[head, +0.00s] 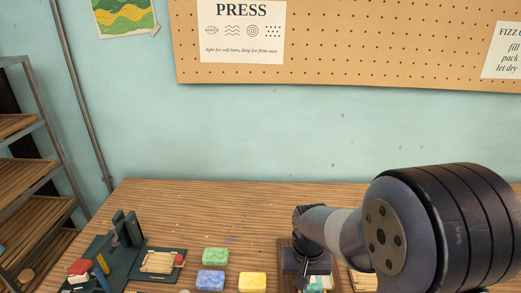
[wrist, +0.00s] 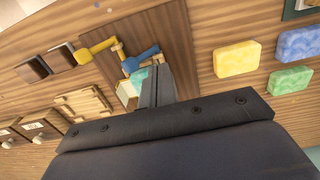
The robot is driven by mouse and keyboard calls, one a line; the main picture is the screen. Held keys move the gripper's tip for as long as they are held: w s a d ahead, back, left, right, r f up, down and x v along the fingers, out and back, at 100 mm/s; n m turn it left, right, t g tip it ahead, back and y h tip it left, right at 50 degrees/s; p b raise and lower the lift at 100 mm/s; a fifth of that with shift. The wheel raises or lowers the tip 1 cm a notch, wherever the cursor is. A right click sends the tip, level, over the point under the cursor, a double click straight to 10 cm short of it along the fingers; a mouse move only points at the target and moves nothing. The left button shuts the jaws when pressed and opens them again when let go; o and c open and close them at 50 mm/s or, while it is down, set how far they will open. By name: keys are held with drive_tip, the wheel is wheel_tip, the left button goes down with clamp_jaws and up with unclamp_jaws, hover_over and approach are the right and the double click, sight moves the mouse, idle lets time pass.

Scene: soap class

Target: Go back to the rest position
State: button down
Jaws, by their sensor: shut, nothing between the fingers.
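My gripper (head: 306,268) hangs over the middle-right of the wooden table in the head view, with my arm reaching in from the right. In the wrist view its fingers (wrist: 158,86) are together with nothing between them. They show in front of a brown wooden tray (wrist: 171,30). The tray holds a yellow-handled tool (wrist: 100,50), a blue-handled tool (wrist: 140,59) and a pale teal-and-white block (wrist: 131,84). The fingers hide part of the tray; whether they touch anything is unclear.
Green (head: 215,255), blue (head: 210,281) and yellow (head: 252,282) textured bars lie left of the gripper. Farther left are a dark upright stand (head: 127,229) and a slatted wooden piece (head: 158,262). The back of the wooden table (head: 230,205) is clear. A shelf (head: 30,180) stands at left.

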drive_tip(key=f+b, duration=0.1)
drive_tip(key=f, duration=0.1)
drive_tip(key=f+b, duration=0.1)
drive_tip(key=f, duration=0.1)
drive_tip(key=f+b, duration=0.2)
drive_tip(key=shift+d, duration=0.3)
drive_tip(key=a, duration=0.4)
drive_tip(key=shift+w+a+r, duration=0.1)
drive_tip(key=shift+a, duration=0.6)
